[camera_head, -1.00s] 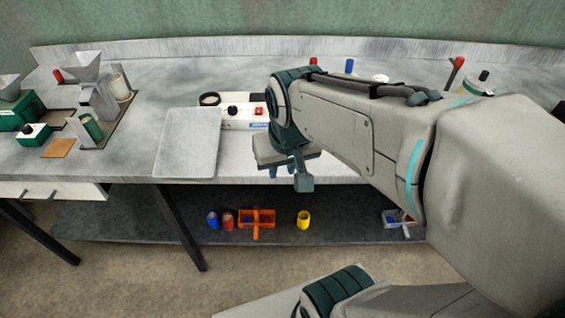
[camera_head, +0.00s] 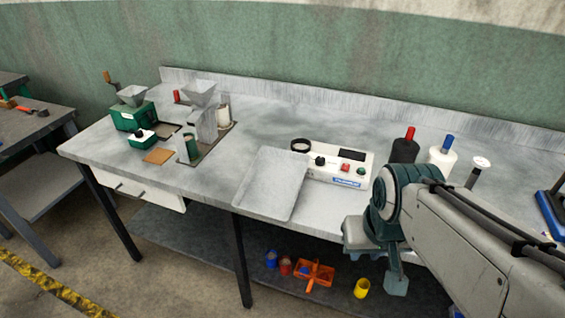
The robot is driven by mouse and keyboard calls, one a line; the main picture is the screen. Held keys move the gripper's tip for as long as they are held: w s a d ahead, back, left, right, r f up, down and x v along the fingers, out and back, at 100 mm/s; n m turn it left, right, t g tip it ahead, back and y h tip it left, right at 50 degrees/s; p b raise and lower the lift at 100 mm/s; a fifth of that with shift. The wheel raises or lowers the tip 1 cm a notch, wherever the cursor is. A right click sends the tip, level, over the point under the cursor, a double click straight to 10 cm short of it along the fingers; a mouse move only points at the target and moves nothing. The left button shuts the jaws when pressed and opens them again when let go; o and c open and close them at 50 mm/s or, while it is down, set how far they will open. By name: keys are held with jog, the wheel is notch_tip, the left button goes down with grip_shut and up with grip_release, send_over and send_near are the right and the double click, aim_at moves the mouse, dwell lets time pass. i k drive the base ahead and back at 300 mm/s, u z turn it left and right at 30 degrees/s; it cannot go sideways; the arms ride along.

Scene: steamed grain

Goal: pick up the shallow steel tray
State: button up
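The shallow steel tray (camera_head: 272,183) lies flat on the grey workbench (camera_head: 245,115), near its front edge. It is a pale grey rectangle with a low rim, and nothing covers it. My gripper (camera_head: 391,272) is to the right of the tray, by the bench's front edge, and points down. It is apart from the tray. Its fingers are small and partly hidden by my wrist, so I cannot tell how far apart they are.
A white control box (camera_head: 335,168) stands close behind and right of the tray. Grinders with funnels (camera_head: 202,110) stand to the left. Black and white bottles (camera_head: 405,150) stand at right. A lower shelf (camera_head: 185,232) holds cups and an orange caddy (camera_head: 314,276).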

aim_at(270, 190)
jog(key=k, duration=0.65)
jog(key=u, duration=0.8)
jog(key=i, duration=1.5)
jog(key=z, duration=0.85)
